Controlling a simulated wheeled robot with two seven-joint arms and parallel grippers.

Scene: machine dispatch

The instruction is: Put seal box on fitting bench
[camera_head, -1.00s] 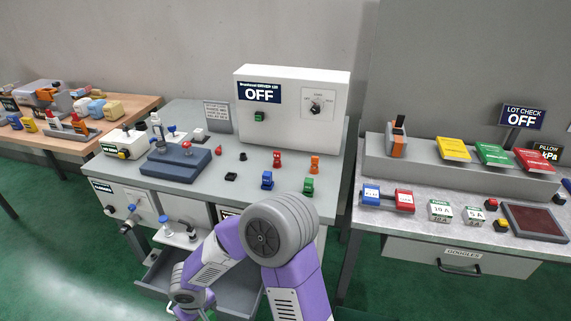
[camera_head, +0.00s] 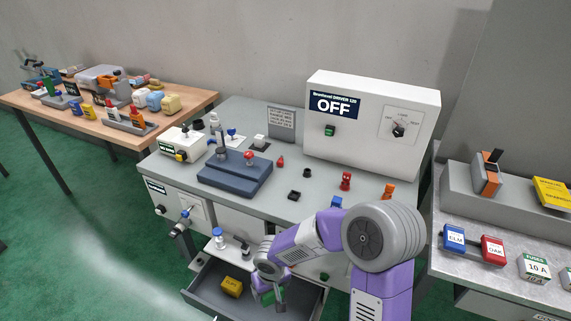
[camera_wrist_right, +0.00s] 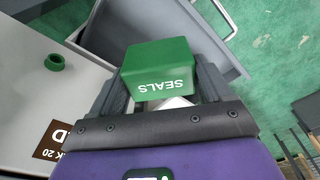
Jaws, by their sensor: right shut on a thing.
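The green seal box (camera_wrist_right: 160,68), lettered SEALS, is between the fingers of my right gripper (camera_wrist_right: 165,85) in the right wrist view. In the head view my right gripper (camera_head: 268,294) is shut on it, and only a bit of green shows. It is held over the right part of an open grey drawer (camera_head: 207,297). The drawer sits under a grey bench (camera_head: 240,115) with a driver machine on it. A wooden bench (camera_head: 190,98) stands at the back left. No label shows which one is the fitting bench. My left gripper is not in view.
A yellow box (camera_head: 232,286) lies in the drawer. The grey bench carries a white driver cabinet (camera_head: 370,125) reading OFF, a blue fixture (camera_head: 235,175) and small coloured parts. The wooden bench holds bottles and boxes, with some bare top at its front. Another bench (camera_head: 470,235) stands at right.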

